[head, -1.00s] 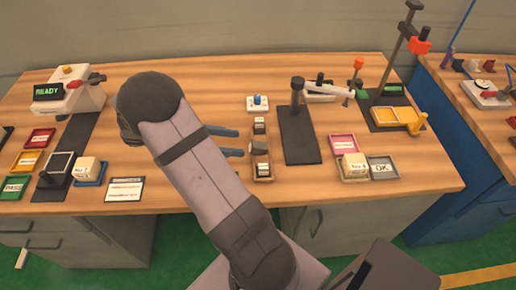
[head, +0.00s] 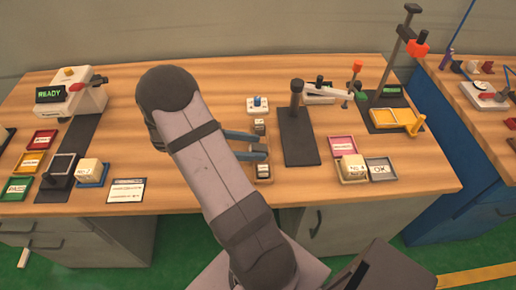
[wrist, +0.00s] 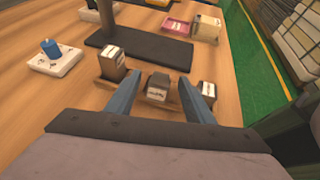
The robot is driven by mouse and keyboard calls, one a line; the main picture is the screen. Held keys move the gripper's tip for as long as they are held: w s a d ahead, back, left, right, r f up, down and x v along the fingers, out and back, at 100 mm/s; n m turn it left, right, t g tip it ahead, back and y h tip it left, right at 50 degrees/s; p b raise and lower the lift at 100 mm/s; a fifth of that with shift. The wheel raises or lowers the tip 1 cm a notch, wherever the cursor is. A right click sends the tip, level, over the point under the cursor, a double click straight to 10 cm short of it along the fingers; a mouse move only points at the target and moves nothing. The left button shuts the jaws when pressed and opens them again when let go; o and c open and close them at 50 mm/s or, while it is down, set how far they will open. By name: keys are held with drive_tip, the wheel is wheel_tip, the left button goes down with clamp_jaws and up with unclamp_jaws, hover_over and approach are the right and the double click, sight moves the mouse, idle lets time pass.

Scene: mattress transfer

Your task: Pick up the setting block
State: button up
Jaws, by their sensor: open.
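A small wooden rack (wrist: 133,94) holds three dark blocks with white labels, which are too small to read. In the wrist view these are a taller left block (wrist: 112,62), a middle block (wrist: 158,86) and a right block (wrist: 207,92). I cannot tell by label which is the setting block. My gripper (wrist: 160,83) is open, with its two blue-grey fingers on either side of the middle block. I cannot tell whether they touch it. In the head view my gripper (head: 264,147) reaches the rack from the left and hides the middle block.
A white box with a blue knob (head: 257,105) stands behind the rack. A black plate with a post (head: 298,150) lies close on its right. A pink tray (head: 342,145) and a grey OK tray (head: 381,168) are further right. A READY device (head: 72,95) stands at left.

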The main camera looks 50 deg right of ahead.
clamp_jaws()
drive_tip(key=shift+r, duration=0.15)
